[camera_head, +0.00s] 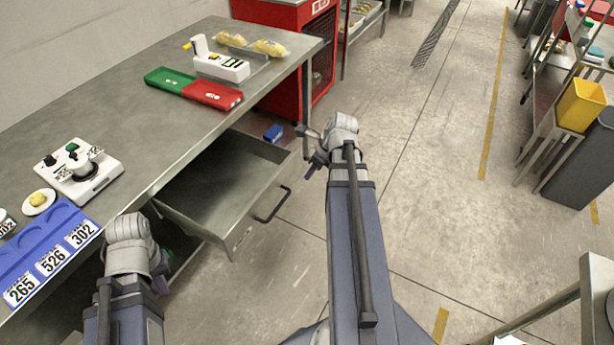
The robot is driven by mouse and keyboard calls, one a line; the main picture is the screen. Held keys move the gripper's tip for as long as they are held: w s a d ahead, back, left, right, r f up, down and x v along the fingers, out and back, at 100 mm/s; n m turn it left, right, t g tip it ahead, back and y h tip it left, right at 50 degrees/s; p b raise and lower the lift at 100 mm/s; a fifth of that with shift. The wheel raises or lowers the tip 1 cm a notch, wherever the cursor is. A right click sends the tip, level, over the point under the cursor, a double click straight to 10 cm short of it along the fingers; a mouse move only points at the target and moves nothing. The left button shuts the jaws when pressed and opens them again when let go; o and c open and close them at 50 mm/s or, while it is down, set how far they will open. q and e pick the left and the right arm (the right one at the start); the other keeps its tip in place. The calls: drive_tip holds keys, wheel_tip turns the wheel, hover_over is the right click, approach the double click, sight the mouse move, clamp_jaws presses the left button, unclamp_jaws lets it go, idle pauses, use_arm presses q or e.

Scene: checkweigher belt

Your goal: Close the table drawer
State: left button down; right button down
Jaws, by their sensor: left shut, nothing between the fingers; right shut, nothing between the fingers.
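The metal table (130,110) has its drawer (215,190) pulled out from under the top. The drawer's inside is bare where it shows. Its front panel (240,237) faces me and carries a dark bar handle (272,205). My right gripper (309,172) is shut and empty, past the drawer's right front corner and apart from the handle. My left gripper (160,285) is shut and empty, low at the table's front edge, left of the drawer; my wrist hides most of it.
On the table are a white scale (80,172), a blue numbered tray (50,245), green (168,79) and red (212,94) trays and a white device (220,66). A blue item (273,132) lies beyond the drawer. A red cabinet (275,14) stands behind.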

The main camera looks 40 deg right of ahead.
sight(291, 179)
drive_tip(key=shift+w+a+f+b, duration=0.4)
drive_tip(key=shift+w+f+b, duration=0.65)
drive_tip(key=shift+f, duration=0.15)
drive_tip(key=shift+w+a+f+b, duration=0.45)
drive_tip(key=shift+w+f+b, duration=0.5)
drive_tip(key=shift+w+f, duration=0.15)
drive_tip(key=shift+w+a+f+b, duration=0.4)
drive_tip(key=shift+w+f+b, duration=0.6)
drive_tip(key=shift+f, duration=0.25)
drive_tip(key=w+a, duration=0.3)
drive_tip(key=w, duration=0.6)
drive_tip(key=w+a, duration=0.4)
drive_tip(key=w, duration=0.5)
drive_tip(key=w+a, duration=0.4)
drive_tip(key=w, duration=0.5)
drive_tip(key=shift+w+a, duration=0.2)
drive_tip(key=shift+w, duration=0.05)
